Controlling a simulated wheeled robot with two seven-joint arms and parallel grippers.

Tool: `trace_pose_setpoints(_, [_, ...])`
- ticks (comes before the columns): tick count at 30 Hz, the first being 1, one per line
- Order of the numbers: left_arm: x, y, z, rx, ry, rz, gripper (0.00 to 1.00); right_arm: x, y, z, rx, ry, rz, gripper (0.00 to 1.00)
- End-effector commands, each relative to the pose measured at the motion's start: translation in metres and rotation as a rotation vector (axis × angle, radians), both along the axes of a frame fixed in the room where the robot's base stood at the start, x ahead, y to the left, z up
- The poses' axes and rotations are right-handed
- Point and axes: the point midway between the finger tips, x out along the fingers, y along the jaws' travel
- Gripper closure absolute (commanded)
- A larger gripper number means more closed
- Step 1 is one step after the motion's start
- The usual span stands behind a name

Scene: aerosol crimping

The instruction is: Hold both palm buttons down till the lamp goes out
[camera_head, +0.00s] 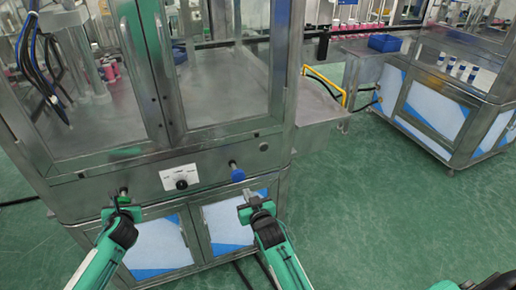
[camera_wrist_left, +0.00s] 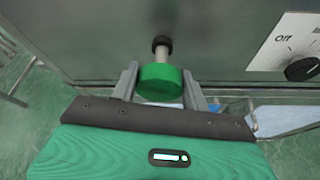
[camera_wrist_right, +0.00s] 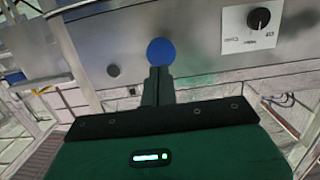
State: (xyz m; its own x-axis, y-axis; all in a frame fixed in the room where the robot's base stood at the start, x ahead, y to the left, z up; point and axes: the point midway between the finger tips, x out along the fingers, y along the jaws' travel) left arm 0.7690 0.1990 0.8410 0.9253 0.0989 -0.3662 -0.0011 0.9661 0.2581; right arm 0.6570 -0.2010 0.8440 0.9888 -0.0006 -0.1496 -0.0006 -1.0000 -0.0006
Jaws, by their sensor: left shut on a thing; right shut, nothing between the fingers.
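The green palm button (camera_wrist_left: 161,84) stands out from the machine's front panel on a short stem. My left gripper (camera_wrist_left: 163,88) has one finger on each side of it and is shut on it; it also shows in the head view (camera_head: 122,204). The blue palm button (camera_head: 237,174) is on the same panel, further right; it also shows in the right wrist view (camera_wrist_right: 160,52). My right gripper (camera_head: 254,197) is shut and empty. Its fingertips (camera_wrist_right: 158,72) overlap the blue button's lower edge in the wrist view, but contact cannot be told. No lit lamp is visible.
A white plate with a black rotary knob (camera_head: 180,183) sits between the buttons. A small round grey fitting (camera_head: 263,146) is right of the blue button. Glazed doors stand above the panel and cabinet doors below. Green floor (camera_head: 400,230) is clear at the right.

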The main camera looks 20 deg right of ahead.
Motion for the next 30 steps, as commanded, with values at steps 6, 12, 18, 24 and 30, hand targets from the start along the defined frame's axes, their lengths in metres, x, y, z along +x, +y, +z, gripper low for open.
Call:
trace_pose_setpoints(6, [0.000, 0.002, -0.002, 0.004, 0.002, 0.003, 0.77, -0.027, 0.000, 0.004, 0.000, -0.001, 0.000, 1.00])
trace_pose_setpoints(12, [-0.001, 0.002, -0.003, 0.004, 0.004, 0.004, 0.77, -0.030, 0.000, 0.005, -0.001, -0.001, 0.001, 1.00])
trace_pose_setpoints(18, [-0.001, 0.002, -0.003, 0.004, 0.005, 0.003, 0.33, -0.030, 0.000, 0.005, 0.000, -0.001, 0.001, 1.00])
trace_pose_setpoints(24, [-0.001, 0.001, -0.002, 0.002, 0.004, 0.001, 0.29, -0.030, 0.000, 0.005, 0.000, -0.001, 0.000, 1.00])
trace_pose_setpoints(30, [-0.004, 0.000, -0.001, 0.002, 0.003, 0.000, 0.29, -0.030, 0.000, 0.005, 0.000, -0.001, 0.000, 1.00])
